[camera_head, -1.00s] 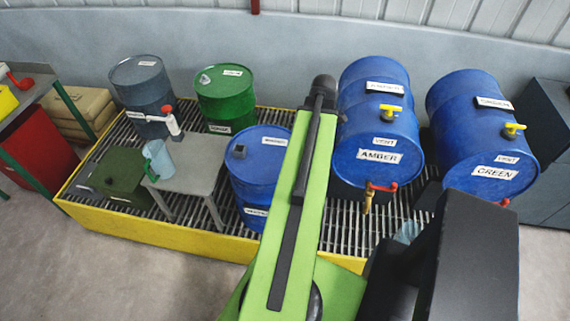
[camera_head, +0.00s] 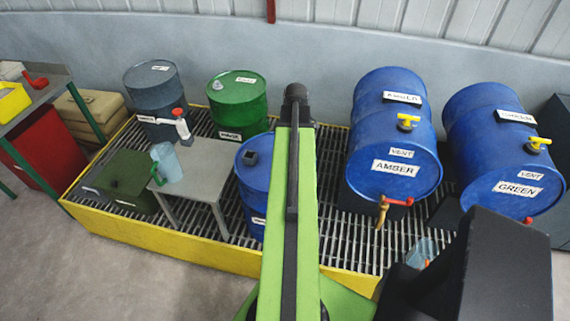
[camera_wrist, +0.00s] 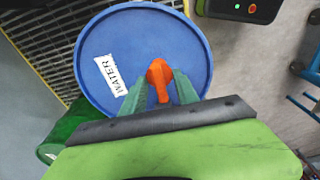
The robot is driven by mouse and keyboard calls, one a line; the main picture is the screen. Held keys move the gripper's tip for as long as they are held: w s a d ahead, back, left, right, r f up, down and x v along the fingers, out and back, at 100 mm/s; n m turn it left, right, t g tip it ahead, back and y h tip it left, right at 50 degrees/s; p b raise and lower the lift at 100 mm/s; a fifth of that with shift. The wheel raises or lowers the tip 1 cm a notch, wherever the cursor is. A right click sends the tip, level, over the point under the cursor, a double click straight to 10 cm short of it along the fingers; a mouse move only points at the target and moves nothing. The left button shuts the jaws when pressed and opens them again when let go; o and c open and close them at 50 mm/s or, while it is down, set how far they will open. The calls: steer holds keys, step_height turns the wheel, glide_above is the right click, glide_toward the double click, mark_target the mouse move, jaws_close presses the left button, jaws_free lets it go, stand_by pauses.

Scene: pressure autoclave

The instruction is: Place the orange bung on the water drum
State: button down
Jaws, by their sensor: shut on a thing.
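The orange bung (camera_wrist: 159,78) is between the fingertips of my gripper (camera_wrist: 160,92), which is shut on it. In the wrist view it appears over the blue lid of the water drum (camera_wrist: 140,45), right of the white WATER label. I cannot tell whether it touches the lid. In the head view the water drum (camera_head: 252,185) stands on the grating, its right part hidden behind my green arm. A dark square fitting (camera_head: 251,157) shows on its lid. My gripper and the bung are hidden in the head view.
A grey table (camera_head: 205,165) with a jug (camera_head: 167,162) stands left of the water drum. A green drum (camera_head: 238,100) stands behind it. The AMBER drum (camera_head: 393,140) and GREEN drum (camera_head: 505,155) lie to the right, with taps sticking out. A yellow rim (camera_head: 190,250) edges the grating.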

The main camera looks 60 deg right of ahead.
steer(key=shift+w+f, duration=0.2)
steer(key=shift+w, duration=0.2)
step_height(320, 180, down, 4)
steer(key=b, duration=0.4)
steer(key=shift+f, duration=0.2)
steer(key=shift+r, duration=0.25)
steer(key=shift+f, duration=0.2)
steer(key=c, duration=0.9)
jaws_free()
steer(key=shift+r, duration=0.1)
steer(key=r+p, duration=0.4)
steer(key=s+r+p, duration=0.1)
steer(key=r+p, duration=0.7)
steer(key=shift+s+d+r, duration=0.2)
steer(key=shift+d, duration=0.05)
steer(key=shift+f, duration=0.15)
